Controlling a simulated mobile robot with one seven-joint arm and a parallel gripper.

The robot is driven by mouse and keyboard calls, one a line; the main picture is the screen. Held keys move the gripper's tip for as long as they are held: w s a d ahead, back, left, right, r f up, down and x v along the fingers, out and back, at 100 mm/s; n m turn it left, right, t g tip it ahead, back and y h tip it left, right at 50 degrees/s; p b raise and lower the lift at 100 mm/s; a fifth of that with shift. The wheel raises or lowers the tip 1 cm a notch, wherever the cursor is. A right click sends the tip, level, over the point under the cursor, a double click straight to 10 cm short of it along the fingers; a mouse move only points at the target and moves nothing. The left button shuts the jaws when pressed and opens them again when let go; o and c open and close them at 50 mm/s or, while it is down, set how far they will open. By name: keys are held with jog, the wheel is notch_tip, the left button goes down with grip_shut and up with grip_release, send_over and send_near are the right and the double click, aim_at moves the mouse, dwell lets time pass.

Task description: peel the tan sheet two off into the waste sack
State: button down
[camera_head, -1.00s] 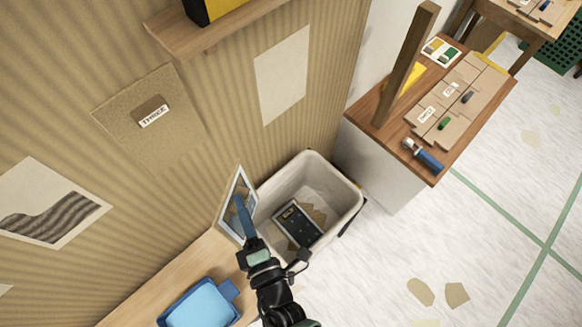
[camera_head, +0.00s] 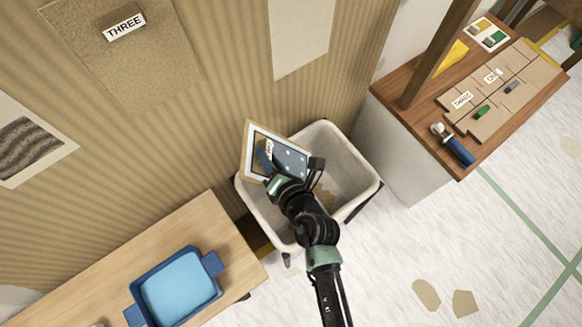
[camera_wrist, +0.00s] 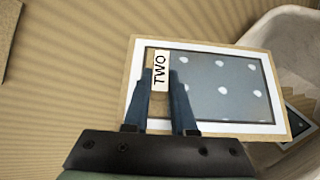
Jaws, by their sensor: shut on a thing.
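The tan sheet two (camera_head: 250,140) has a tan edge and a white-bordered grey-blue print with pale dots. In the wrist view the sheet (camera_wrist: 215,85) fills the middle, and its tab (camera_wrist: 160,72) reads "TWO". My gripper (camera_head: 268,165) is shut on this tab, its blue fingers (camera_wrist: 160,105) on either side of it. The sheet is over the wall side of the waste sack (camera_head: 352,160), a pale open-topped bin. I cannot tell whether the sheet touches the rim or wall. A second dotted print (camera_wrist: 299,108) lies inside the sack; my arm hides it in the head view.
Tan sheet three (camera_head: 125,60) is on the striped wall. A low table (camera_head: 100,275) with a blue tray (camera_head: 180,280) stands left of the sack. A bench (camera_head: 385,90) with cards and a blue-handled tool (camera_head: 455,145) stands right. Scraps (camera_head: 427,293) lie on open floor.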

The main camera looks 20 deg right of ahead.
aim_at(284, 156)
jog(key=d+f+n+b, duration=0.1)
jog(key=d+f+n+g+b, duration=0.1)
jog(key=d+f, duration=0.1)
jog(key=d+f+n+b, duration=0.1)
jog(key=f, duration=0.1)
jog(key=shift+s+d+b, duration=0.3)
jog(key=shift+d+b, duration=0.05)
jog(key=shift+d, duration=0.05)
jog(key=shift+s+d+f, duration=0.15)
jog(key=shift+d, duration=0.05)
jog(key=shift+r+p, duration=0.2)
jog(key=shift+p, duration=0.25)
notch_tip(284, 156, down, 10)
jog(key=b, duration=0.7)
jog(key=shift+f, duration=0.15)
jog(key=c, duration=0.7)
grip_release()
jog(key=shift+o, duration=0.2)
